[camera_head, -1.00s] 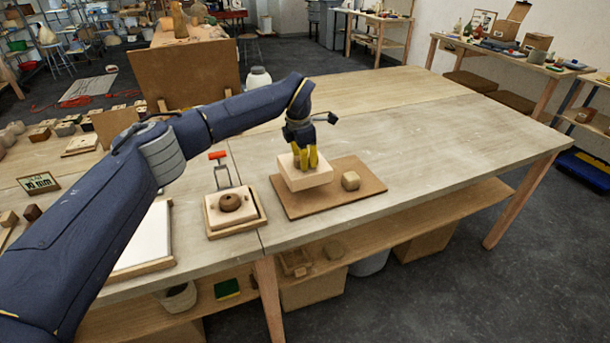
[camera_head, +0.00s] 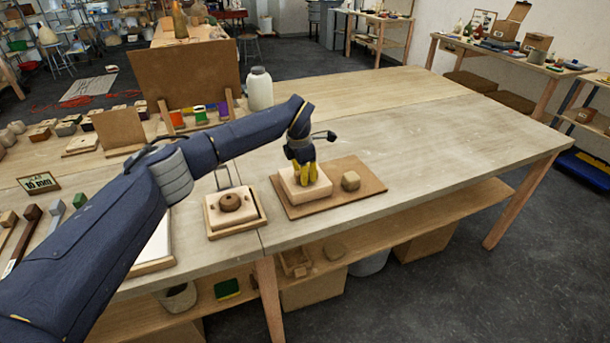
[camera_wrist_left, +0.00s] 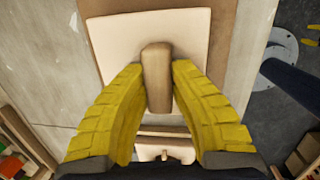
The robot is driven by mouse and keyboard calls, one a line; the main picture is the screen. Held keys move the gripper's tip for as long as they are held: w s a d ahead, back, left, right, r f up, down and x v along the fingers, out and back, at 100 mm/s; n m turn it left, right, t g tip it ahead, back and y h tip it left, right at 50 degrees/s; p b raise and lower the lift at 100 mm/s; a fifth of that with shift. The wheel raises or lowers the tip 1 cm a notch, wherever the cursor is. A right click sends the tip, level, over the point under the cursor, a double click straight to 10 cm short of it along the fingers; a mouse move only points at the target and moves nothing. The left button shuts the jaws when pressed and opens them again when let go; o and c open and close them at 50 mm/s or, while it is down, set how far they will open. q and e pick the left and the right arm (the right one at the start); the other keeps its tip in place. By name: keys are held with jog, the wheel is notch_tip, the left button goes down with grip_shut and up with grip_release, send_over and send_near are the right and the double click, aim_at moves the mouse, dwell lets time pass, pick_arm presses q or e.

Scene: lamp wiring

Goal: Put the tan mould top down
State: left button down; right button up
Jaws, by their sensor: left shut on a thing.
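The tan mould top (camera_head: 297,190) is a pale square slab with a raised handle block. It is at the left part of a brown board (camera_head: 345,201) on the table, and it looks level and resting on it. My left gripper (camera_head: 306,180) is shut on the handle from above. In the left wrist view the yellow fingers (camera_wrist_left: 158,90) flank the handle, with the mould top (camera_wrist_left: 110,40) spread out beyond it.
A framed pale mould with a round brown piece (camera_head: 229,202) stands left of the board. A white jar (camera_head: 259,88) and an upright brown panel (camera_head: 185,72) stand behind my arm. The table to the right is clear.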

pick_arm(q)
jog(key=c, duration=1.3)
grip_release()
jog(key=shift+f, duration=0.15)
jog(key=shift+o, duration=0.2)
notch_tip(320, 180, up, 12)
jog(key=s+a, duration=0.1)
jog(key=s, duration=0.1)
jog(key=shift+a, duration=0.1)
